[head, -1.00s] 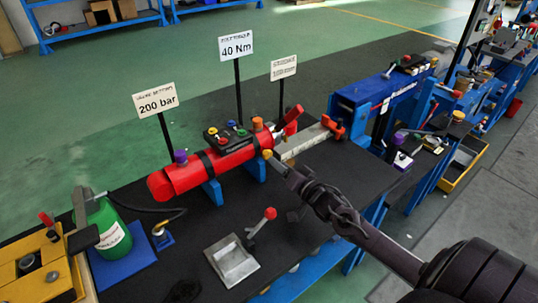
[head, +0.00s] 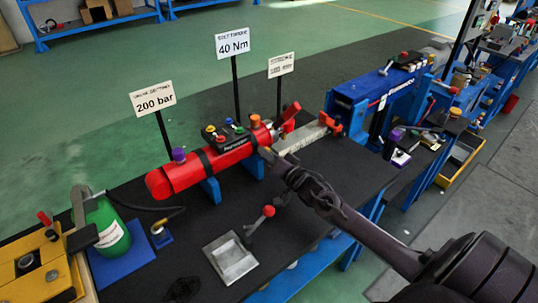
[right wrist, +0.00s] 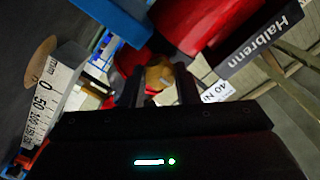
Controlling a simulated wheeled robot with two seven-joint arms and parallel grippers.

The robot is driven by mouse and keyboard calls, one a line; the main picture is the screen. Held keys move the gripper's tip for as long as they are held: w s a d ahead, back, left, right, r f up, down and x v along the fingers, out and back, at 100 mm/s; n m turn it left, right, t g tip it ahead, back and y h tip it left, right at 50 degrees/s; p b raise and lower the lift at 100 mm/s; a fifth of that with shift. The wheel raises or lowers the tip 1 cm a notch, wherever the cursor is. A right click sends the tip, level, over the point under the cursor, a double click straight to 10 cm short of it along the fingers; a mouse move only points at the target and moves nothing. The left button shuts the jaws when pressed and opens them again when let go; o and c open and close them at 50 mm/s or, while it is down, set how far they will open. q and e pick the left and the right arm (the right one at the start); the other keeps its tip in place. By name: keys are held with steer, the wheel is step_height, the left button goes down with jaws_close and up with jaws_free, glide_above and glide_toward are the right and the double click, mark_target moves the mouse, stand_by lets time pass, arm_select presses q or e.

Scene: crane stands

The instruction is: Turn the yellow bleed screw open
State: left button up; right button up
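The red cylinder (head: 178,178) lies on blue supports on the dark bench top. The yellow bleed screw (right wrist: 159,74) shows in the right wrist view as a round, brownish-yellow head against the red body. In the head view it sits at the cylinder's right end, mostly hidden by my right gripper. My right gripper (head: 268,153) reaches in from the lower right to that end. In the right wrist view its two dark fingers (right wrist: 159,82) stand apart, one on each side of the screw head; contact is not clear. My left gripper is not in view.
A panel with several coloured knobs (head: 228,131) stands behind the cylinder, with an orange cap (head: 254,121) close by. Sign posts (head: 233,43) rise behind. A red-knobbed lever (head: 268,211) and metal plate (head: 229,259) are in front. A green bottle (head: 108,232) is left.

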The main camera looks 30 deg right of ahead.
steer(key=shift+c, duration=1)
steer(key=n+b, duration=0.1)
steer(key=n, duration=1.8)
steer(key=shift+a+n, duration=0.1)
steer(key=shift+n, duration=0.3)
steer(key=shift+f, duration=0.1)
